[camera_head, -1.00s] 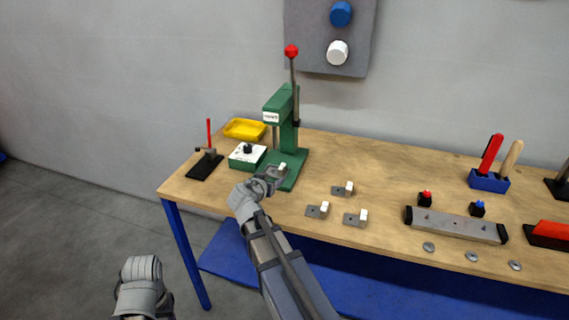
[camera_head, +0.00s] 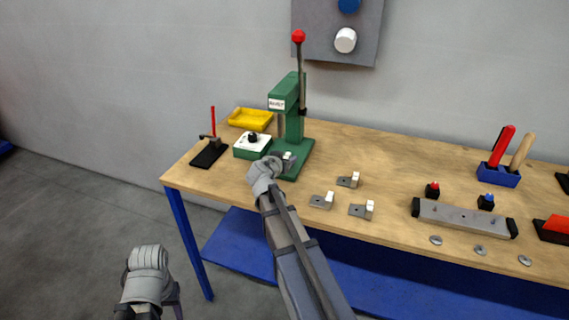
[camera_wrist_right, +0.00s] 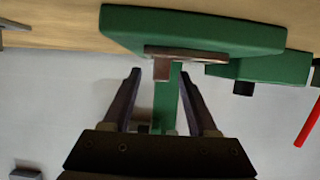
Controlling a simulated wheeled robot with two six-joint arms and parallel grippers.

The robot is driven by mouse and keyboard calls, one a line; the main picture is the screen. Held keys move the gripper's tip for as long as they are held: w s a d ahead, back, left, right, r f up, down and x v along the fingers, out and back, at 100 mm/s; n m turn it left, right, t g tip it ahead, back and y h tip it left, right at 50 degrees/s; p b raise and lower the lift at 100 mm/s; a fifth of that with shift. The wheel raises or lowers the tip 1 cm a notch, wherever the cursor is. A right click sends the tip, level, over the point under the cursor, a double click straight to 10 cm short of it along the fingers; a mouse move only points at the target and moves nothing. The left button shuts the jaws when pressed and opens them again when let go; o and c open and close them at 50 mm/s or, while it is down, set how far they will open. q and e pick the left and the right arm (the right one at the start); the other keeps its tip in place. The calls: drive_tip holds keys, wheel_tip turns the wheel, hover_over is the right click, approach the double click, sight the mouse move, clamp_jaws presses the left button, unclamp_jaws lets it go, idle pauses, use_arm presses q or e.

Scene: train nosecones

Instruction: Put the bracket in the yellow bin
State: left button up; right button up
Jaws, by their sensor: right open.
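A grey bracket with a white block (camera_head: 289,156) sits on the base of the green press (camera_head: 294,162). In the right wrist view, which appears upside down, the bracket (camera_wrist_right: 186,53) lies on the green base. My right gripper (camera_head: 279,160) is at the front edge of the press base, close to the bracket. In the wrist view the fingers of my right gripper (camera_wrist_right: 160,75) are apart with nothing held between them. The yellow bin (camera_head: 250,124) stands behind the press, to its left. My left arm (camera_head: 148,272) is low at the left, off the table; its fingertips cannot be made out.
Several similar brackets (camera_head: 347,181) lie right of the press. A green and white box with a black knob (camera_head: 252,145) stands between press and bin. A black stand with a red handle (camera_head: 209,152) is at the left table edge. The press lever (camera_head: 301,75) rises high.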

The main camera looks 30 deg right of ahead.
drive_tip(key=shift+x, duration=1.2)
drive_tip(key=shift+c, duration=0.4)
clamp_jaws()
